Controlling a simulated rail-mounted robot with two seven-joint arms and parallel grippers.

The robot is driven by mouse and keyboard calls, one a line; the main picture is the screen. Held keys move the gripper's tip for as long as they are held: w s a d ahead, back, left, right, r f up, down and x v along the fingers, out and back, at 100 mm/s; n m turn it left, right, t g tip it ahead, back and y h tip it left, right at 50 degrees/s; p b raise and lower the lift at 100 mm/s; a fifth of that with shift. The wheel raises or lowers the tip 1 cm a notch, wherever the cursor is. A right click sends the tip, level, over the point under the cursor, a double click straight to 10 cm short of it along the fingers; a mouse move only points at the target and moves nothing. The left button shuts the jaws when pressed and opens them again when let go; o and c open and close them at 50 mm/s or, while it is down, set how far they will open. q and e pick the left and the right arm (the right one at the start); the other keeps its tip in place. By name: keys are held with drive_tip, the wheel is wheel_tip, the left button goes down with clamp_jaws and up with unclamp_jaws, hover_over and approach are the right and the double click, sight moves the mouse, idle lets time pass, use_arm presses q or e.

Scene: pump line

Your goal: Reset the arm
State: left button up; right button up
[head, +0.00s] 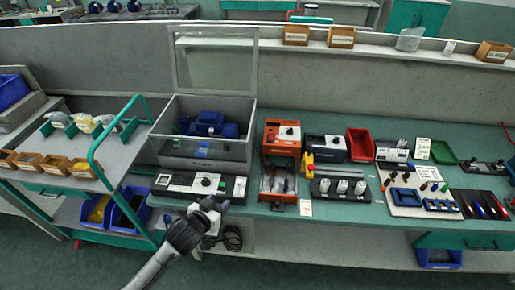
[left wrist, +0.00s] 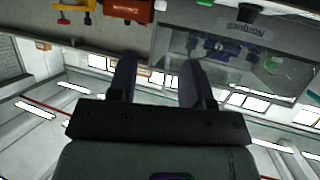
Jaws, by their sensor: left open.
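My left arm comes in from the bottom left of the head view. My left gripper (head: 216,205) is in front of the bench's front edge, near the control panel (head: 190,185) with a black knob. In the left wrist view its two dark fingers (left wrist: 158,80) stand apart with nothing between them. That view looks upside down toward the ceiling lights, with the clear-walled box (left wrist: 240,45) at the top right. My right gripper does not show in either view.
The grey box with an open clear lid (head: 205,135) holds a blue pump. A green-railed cart (head: 125,150) stands to the left. Orange units (head: 281,150), a red bin (head: 360,145) and tool trays (head: 420,190) fill the green bench.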

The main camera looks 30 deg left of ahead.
use_arm(q)
drive_tip(key=s+d+f+m+g+h, duration=0.1)
drive_tip(key=s+d+f+g, duration=0.3)
drive_tip(key=s, duration=0.5)
drive_tip(key=s+d+f+m+g, duration=0.1)
drive_tip(key=s+d+m+g, duration=0.15)
drive_tip(key=s+d, duration=0.45)
drive_tip(key=s+d+f+g+h, duration=0.1)
drive_tip(key=s+d+f+g, duration=0.2)
drive_tip(key=s, duration=0.7)
wheel_tip(320, 180, up, 33)
drive_tip(key=p, duration=3.2)
drive_tip(key=shift+w+f, duration=0.2)
drive_tip(key=shift+w, duration=0.15)
drive_tip(key=shift+d, duration=0.1)
